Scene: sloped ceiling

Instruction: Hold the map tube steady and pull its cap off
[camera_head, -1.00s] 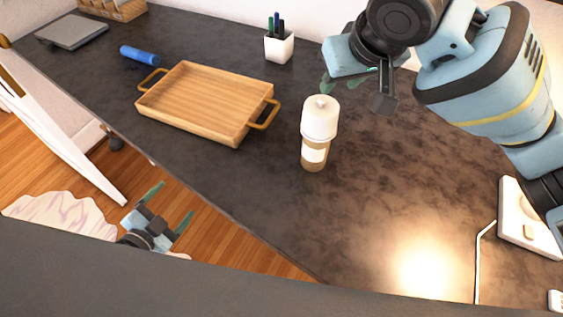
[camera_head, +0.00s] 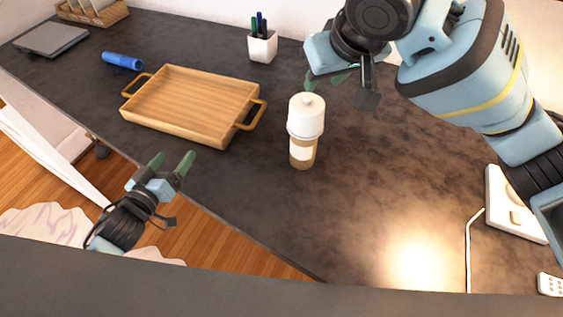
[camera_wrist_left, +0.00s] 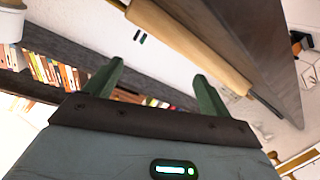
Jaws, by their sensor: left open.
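The map tube (camera_head: 302,152) stands upright on the dark counter, brown with a pale band. Its white cap (camera_head: 306,116), with a small knob on top, sits on its upper end. My left gripper (camera_head: 172,162) is open and empty, left of the tube at the counter's front edge, well apart from it. Its two green fingers also show spread in the left wrist view (camera_wrist_left: 157,85), with nothing between them. My right gripper (camera_head: 328,78) is just behind and above the cap in the head view. Its green fingers appear apart and empty; whether one touches the cap is unclear.
A wooden tray (camera_head: 190,101) with two handles lies left of the tube. A blue cylinder (camera_head: 122,61), a grey laptop-like slab (camera_head: 51,38) and a white pen cup (camera_head: 262,47) stand farther back. A white device (camera_head: 513,205) with a cable is at right. Counter in front is clear.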

